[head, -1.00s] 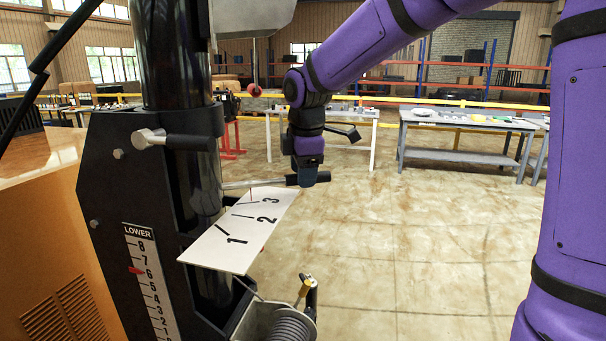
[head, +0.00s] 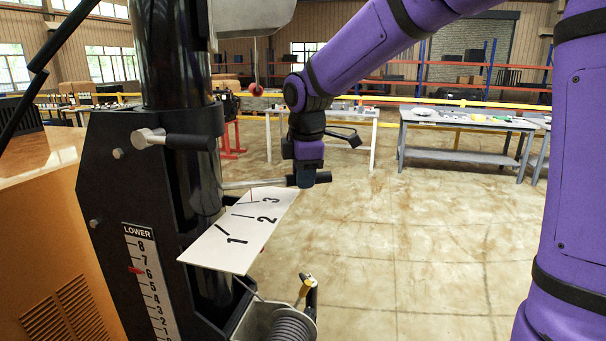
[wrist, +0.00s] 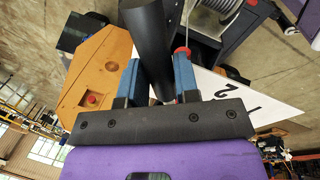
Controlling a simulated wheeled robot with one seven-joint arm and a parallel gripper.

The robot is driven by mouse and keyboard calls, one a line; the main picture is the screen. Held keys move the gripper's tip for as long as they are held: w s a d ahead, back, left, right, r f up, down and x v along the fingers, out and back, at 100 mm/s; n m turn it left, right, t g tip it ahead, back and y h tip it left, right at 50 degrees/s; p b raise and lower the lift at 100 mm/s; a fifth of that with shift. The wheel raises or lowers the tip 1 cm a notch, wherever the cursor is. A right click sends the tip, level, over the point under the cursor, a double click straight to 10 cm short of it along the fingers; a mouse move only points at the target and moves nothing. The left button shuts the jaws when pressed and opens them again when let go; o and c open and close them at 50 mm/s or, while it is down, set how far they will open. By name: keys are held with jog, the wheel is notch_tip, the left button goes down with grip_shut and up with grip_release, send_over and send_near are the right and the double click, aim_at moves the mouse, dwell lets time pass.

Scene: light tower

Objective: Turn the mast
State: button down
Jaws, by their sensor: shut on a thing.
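The mast (head: 178,60) is a black upright tube in a black bracket at the left of the head view. A metal bar with a black grip (head: 322,177) runs out from it to the right, above a white plate (head: 228,248) marked 1, 2 and 3. My gripper (head: 306,178) is at the outer end of this bar, by the far end of the plate near the 3. In the wrist view the blue fingers (wrist: 157,80) are shut on the thick black grip (wrist: 150,45), one on each side. The pointer's exact reading on the plate is unclear.
A winch with a cable drum (head: 285,325) sits low in front of the mast. A scale marked LOWER (head: 150,285) is on the bracket. An orange cabinet (head: 40,220) stands at left. Work tables (head: 465,125) stand behind; the floor at right is clear.

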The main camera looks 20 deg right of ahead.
jog(key=s+a+m, duration=0.2)
jog(key=s, duration=0.3)
jog(key=s+a+m+h, duration=0.1)
jog(key=s+m, duration=0.2)
jog(key=s, duration=0.2)
jog(key=shift+s+a+m+g, duration=0.3)
jog(key=shift+s+a, duration=0.1)
jog(key=c, duration=0.9)
grip_release()
jog(key=r, duration=0.3)
jog(key=s+r, duration=0.1)
jog(key=r, duration=0.3)
jog(key=a+r, duration=0.1)
jog(key=r, duration=0.2)
jog(key=shift+s+a+r, duration=0.1)
jog(key=shift+s+r, duration=0.25)
jog(key=shift+s, duration=0.05)
